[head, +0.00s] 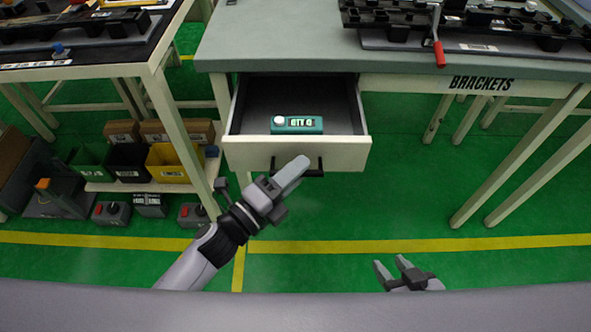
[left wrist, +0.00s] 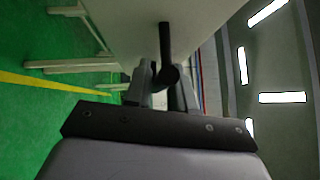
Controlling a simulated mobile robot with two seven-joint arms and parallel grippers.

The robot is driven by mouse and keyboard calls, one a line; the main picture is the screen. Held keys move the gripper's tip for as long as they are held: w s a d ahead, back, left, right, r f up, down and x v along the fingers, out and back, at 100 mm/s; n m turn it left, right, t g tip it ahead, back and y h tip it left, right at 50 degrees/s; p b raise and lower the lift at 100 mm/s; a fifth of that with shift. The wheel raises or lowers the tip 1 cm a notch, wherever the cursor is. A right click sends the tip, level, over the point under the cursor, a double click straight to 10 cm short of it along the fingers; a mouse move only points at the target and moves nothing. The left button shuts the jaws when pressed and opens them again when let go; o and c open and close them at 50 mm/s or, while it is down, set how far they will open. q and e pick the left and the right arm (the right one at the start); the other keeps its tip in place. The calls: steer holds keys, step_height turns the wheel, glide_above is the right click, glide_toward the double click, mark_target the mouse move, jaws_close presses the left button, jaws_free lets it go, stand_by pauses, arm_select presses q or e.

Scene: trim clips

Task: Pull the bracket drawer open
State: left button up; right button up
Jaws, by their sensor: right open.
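The bracket drawer (head: 345,152) is under the grey-topped table and stands pulled out, its inside showing. A dark bar handle (head: 314,172) is on its pale front; it also shows in the left wrist view (left wrist: 165,45). My left gripper (head: 298,167) is at the handle in front of the drawer. In the left wrist view its fingers (left wrist: 163,83) lie on both sides of the bar and appear closed on it. My left fingers hide part of the handle in the head view. My right gripper (head: 391,268) is open and empty, low at the front, away from the drawer.
A teal device (head: 297,125) with a white knob lies in the drawer. The tabletop (head: 290,40) carries black fixtures and a red-handled clamp (head: 438,45). A shelf with bins (head: 170,163) stands left. The green floor right of the drawer is clear.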

arm_select(q)
steer(key=v, duration=0.7)
steer(key=shift+a, duration=0.1)
stand_by(0.5)
steer(key=s+a+f+n+g+y+p, duration=0.1)
steer(key=s+a+f+n+y+p, duration=0.2)
steer(key=a+n, duration=0.4)
steer(key=s+a+f+n+g+y+p, duration=0.2)
steer(key=s+a+n+y+p, duration=0.4)
steer(key=n, duration=1.3)
steer(key=a+f+y, duration=0.1)
steer(key=a+y, duration=0.1)
steer(key=shift+s+y, duration=0.3)
